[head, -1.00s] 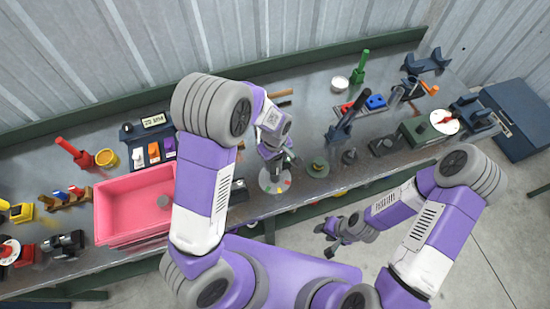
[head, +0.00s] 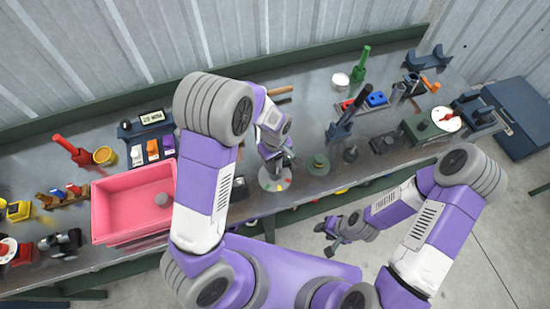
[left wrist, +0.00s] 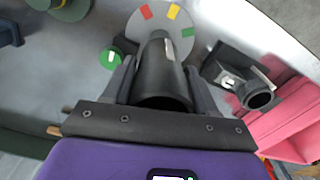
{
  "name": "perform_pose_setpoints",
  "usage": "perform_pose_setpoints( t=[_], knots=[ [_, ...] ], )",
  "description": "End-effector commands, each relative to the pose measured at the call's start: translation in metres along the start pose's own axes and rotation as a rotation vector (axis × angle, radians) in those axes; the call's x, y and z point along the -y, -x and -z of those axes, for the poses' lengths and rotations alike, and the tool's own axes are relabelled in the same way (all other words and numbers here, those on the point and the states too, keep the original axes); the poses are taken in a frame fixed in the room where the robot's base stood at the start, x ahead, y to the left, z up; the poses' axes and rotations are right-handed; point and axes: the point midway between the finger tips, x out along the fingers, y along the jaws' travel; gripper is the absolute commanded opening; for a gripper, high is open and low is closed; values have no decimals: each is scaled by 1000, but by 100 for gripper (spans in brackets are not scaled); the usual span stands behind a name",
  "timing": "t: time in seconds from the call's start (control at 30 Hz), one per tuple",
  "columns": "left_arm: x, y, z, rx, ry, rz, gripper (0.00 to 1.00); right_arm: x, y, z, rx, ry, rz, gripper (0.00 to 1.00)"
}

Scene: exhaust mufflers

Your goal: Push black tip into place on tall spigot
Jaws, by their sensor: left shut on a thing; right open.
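A black tube-shaped tip (left wrist: 160,85) is between the fingers of my left gripper (left wrist: 160,82) in the left wrist view, its open end toward the camera. Its far end is over a grey disc (left wrist: 178,25) with red, yellow and green marks. The spigot is hidden by the tip, and I cannot tell how far down the tip sits. In the head view, my left gripper (head: 275,158) is shut just above that disc (head: 272,184); the tip is hard to make out there. My right gripper (head: 328,238) is open and empty over the floor in front of the bench.
A pink bin (head: 112,215) stands left of the disc. A green round base (head: 318,165) stands to its right. Beside the disc in the left wrist view are a green knob (left wrist: 110,58) and a black part with a round opening (left wrist: 258,97). Several tools line the back.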

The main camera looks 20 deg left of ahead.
Motion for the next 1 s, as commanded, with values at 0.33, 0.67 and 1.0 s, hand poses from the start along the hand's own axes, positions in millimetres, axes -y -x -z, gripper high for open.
perform_pose_setpoints(
  t=[0.33,0.67,1.0],
  knots=[
    [0,-12,0,0,0,1,30,-3,-9,0,0,0,0,43],
    [0,-22,0,1,0,2,30,-6,-16,1,0,0,0,43],
    [1,-33,0,1,0,3,30,-9,-24,1,0,0,0,43]
  ],
)
